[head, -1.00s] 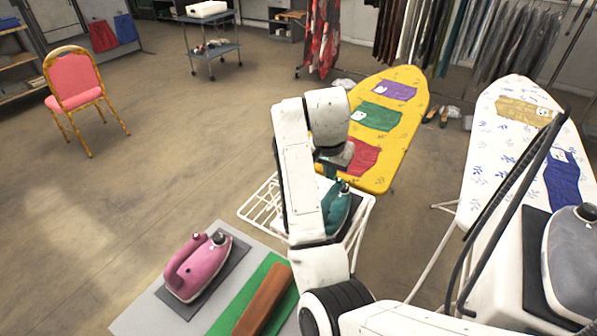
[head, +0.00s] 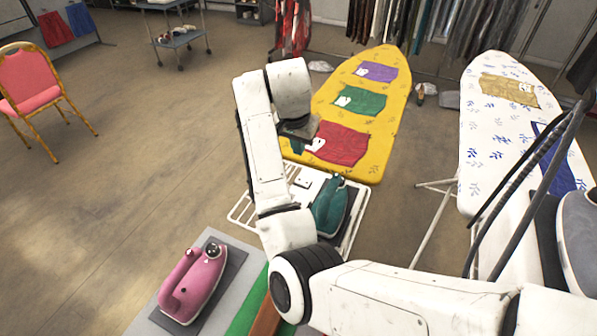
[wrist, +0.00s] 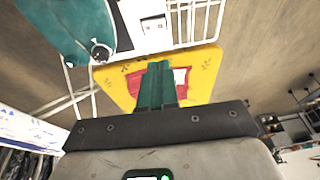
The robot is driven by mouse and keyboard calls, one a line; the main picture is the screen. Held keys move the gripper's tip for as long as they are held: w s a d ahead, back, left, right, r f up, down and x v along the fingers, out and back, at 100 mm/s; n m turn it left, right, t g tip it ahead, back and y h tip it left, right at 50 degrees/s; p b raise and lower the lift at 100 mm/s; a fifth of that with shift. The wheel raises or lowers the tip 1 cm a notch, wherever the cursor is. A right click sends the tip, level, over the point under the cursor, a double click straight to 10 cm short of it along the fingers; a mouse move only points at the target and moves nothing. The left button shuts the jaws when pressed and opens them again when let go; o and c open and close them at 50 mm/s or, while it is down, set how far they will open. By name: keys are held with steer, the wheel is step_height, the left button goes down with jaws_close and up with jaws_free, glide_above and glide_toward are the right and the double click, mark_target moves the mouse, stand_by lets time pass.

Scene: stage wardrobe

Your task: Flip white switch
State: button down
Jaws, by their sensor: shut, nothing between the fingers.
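A small white switch plate with dark marks (head: 303,183) sits on the white wire-rack stand (head: 245,210), left of the teal iron (head: 329,206). In the wrist view a pale plate with a small raised piece (wrist: 153,24) shows between the teal iron (wrist: 68,25) and the wire rack (wrist: 195,20). I cannot tell which way the switch is set. My gripper (head: 297,146) is above the far side of the stand. Its teal fingers are together and empty in the wrist view (wrist: 157,84), apart from the plate.
A yellow ironing board (head: 376,125) with folded cloths stands just beyond the stand. A white ironing board (head: 480,150) is at right. A pink iron (head: 190,287) rests on a grey table (head: 150,318) at front left. Floor at left is open up to the pink chair (head: 30,80).

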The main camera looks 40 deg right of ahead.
glide_above(299, 179)
steer(key=f, duration=0.7)
steer(key=s+f, duration=0.1)
steer(key=f, duration=0.2)
steer(key=shift+a+f+p, duration=0.2)
steer(key=shift+a+p, duration=0.1)
steer(key=shift+p, duration=0.05)
steer(key=shift+w+f, duration=0.15)
steer(key=shift+f, duration=0.7)
steer(key=shift+w+a+f+g+b, duration=0.1)
steer(key=shift+w+f+g+b, duration=0.15)
steer(key=shift+f+g+b, duration=0.2)
steer(key=shift+r, duration=0.1)
steer(key=shift+s, duration=0.1)
steer(key=shift+s+d+r+p, duration=0.25)
steer(key=shift+s+p, duration=0.2)
steer(key=shift+p, duration=0.4)
steer(key=shift+s+f, duration=0.1)
steer(key=shift+s, duration=0.15)
